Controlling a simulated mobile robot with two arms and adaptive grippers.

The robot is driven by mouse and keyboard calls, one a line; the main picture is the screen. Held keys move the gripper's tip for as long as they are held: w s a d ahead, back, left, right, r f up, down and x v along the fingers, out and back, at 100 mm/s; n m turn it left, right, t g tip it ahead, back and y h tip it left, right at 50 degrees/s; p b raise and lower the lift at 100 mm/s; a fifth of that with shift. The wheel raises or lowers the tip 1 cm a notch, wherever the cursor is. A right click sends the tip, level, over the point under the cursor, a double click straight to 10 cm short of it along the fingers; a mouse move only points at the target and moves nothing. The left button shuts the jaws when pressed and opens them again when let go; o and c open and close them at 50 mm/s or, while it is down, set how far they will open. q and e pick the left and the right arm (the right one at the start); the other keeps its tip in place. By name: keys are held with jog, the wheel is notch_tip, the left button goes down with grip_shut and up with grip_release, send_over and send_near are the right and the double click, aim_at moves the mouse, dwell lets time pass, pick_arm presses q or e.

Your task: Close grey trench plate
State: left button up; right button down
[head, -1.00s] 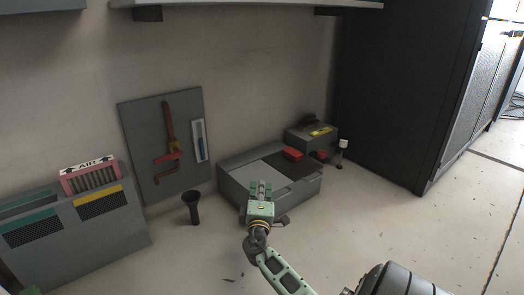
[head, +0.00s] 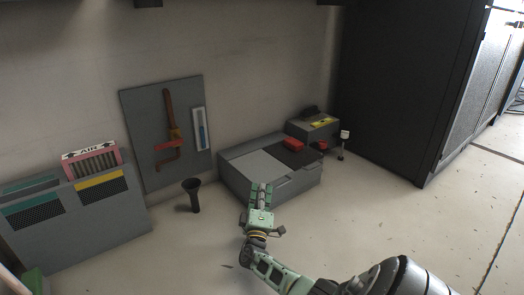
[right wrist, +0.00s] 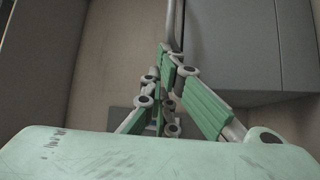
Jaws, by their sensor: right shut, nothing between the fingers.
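A low grey box (head: 300,184) sits on the floor against the wall. A lighter grey plate (head: 258,164) lies on the left part of its top, and a dark area (head: 301,158) shows on the right part. My right gripper (head: 261,188) is in front of the box, its fingers pointing at the box's front edge. It is shut with nothing held. Whether it touches the box cannot be told. In the right wrist view its green-padded fingers (right wrist: 167,100) come together, with a grey surface (right wrist: 245,45) at upper right. My left gripper is not in view.
A red item (head: 292,144) is on the box's back edge. A smaller grey box (head: 312,130) stands behind, a black funnel-like piece (head: 193,195) at left, and a filter bin (head: 95,225) farther left. A dark cabinet (head: 405,90) is at right.

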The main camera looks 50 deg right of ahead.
jog(key=shift+s+f, duration=0.1)
dwell(0.3)
jog(key=v, duration=1.2)
